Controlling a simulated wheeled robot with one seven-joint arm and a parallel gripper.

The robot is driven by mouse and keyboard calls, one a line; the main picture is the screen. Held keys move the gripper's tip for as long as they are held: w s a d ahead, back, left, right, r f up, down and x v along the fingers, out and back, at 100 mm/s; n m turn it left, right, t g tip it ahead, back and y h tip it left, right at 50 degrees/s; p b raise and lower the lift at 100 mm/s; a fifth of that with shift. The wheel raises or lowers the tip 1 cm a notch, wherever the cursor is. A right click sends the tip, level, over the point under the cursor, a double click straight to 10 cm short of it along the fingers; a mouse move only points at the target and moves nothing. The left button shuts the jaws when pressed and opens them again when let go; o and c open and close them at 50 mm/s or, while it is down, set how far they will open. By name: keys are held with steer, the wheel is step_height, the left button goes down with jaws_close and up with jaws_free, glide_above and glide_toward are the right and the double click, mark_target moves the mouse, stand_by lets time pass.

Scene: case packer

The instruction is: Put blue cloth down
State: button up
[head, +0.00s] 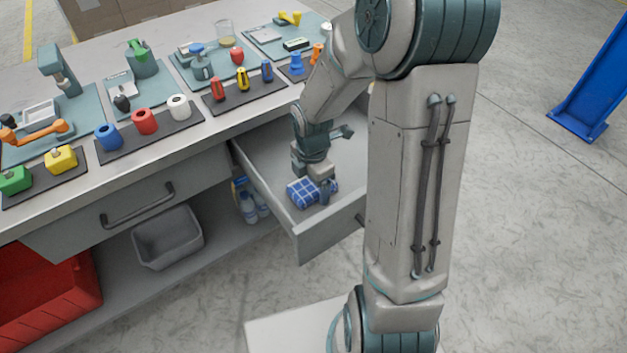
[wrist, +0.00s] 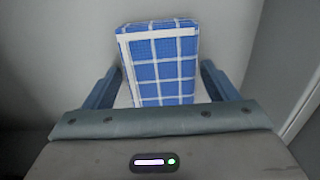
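The blue cloth (head: 302,193), folded with a white grid pattern, lies in the open drawer (head: 270,190) near its front. It also shows in the wrist view (wrist: 163,62), upper middle. My gripper (head: 318,183) is low inside the drawer, right at the cloth. In the wrist view one finger stands on each side of the cloth, with a visible gap on both sides, so the gripper is open around it. Part of the cloth is hidden behind the gripper in the head view.
The worktop above holds mats with coloured spools (head: 144,121), several screwdrivers (head: 243,79) and other tools. A closed drawer (head: 140,205) is to the left. A grey bin (head: 168,238) and bottles (head: 250,207) stand on the shelf below. My arm hides the drawer's right side.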

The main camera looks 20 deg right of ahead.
step_height(320, 180, up, 12)
steer(key=p, duration=0.3)
steer(key=s+r+m+t, duration=0.1)
steer(key=s+r+m, duration=0.3)
steer(key=s+m, duration=0.3)
steer(key=s+r+m+t, duration=0.1)
steer(key=s+r+m, duration=0.2)
steer(key=s+m, duration=0.4)
steer(key=m, duration=0.7)
steer(key=shift+r+m, duration=0.3)
steer(key=shift+r, duration=0.05)
